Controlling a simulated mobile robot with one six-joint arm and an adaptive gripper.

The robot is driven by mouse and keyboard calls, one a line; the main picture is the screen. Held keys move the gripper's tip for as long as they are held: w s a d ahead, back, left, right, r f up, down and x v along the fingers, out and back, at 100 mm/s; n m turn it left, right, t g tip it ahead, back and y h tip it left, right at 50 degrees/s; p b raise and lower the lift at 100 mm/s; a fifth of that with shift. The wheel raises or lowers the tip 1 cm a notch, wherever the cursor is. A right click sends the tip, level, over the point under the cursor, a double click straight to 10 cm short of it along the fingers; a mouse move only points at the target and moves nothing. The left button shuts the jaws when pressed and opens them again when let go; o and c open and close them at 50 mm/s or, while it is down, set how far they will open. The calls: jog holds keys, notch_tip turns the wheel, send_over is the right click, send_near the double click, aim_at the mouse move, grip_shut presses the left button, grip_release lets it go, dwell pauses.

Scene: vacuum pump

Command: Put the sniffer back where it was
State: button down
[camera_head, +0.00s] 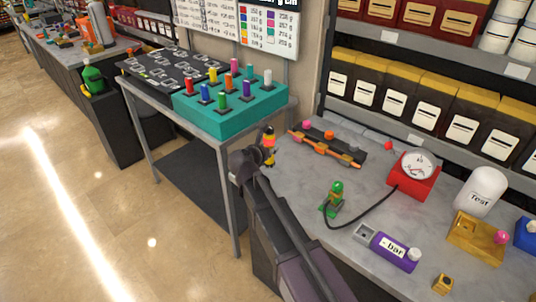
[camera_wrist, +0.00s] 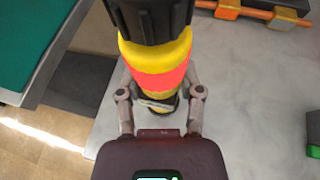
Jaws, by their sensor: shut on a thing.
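My gripper (camera_head: 262,158) is shut on a yellow, red and black tool (camera_head: 269,140), which I take to be the sniffer. In the wrist view my gripper's two fingers (camera_wrist: 160,100) close around its lower part. There the tool (camera_wrist: 157,62) has a wide black top, a yellow collar and a red band. It appears held roughly upright at the left edge of the grey table (camera_head: 300,185). Whether its lower end touches anything is hidden.
A dark rack with orange parts (camera_head: 327,145) lies behind. A green device (camera_head: 334,197) is joined by a black hose to a red gauge (camera_head: 413,177). The purple bar unit (camera_head: 394,251) and white test bottle (camera_head: 481,190) are rightward. A teal peg block (camera_head: 225,112) stands left.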

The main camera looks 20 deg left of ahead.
jog(key=shift+w+a, duration=0.25)
jog(key=shift+w, duration=0.15)
jog(key=shift+w+a+f+b, duration=0.1)
jog(key=shift+w+f+b, duration=0.15)
jog(key=shift+f+b, duration=0.05)
jog(key=shift+s+f+b, duration=0.1)
jog(key=shift+f+b, duration=1.45)
jog(key=shift+f, duration=0.1)
jog(key=shift+c, duration=1.3)
grip_release()
jog(key=shift+s+r, duration=0.25)
jog(key=shift+r, duration=0.05)
jog(key=p+v, duration=0.4)
jog(key=v, duration=0.7)
jog(key=shift+s+p, duration=0.2)
jog(key=shift+p, duration=0.15)
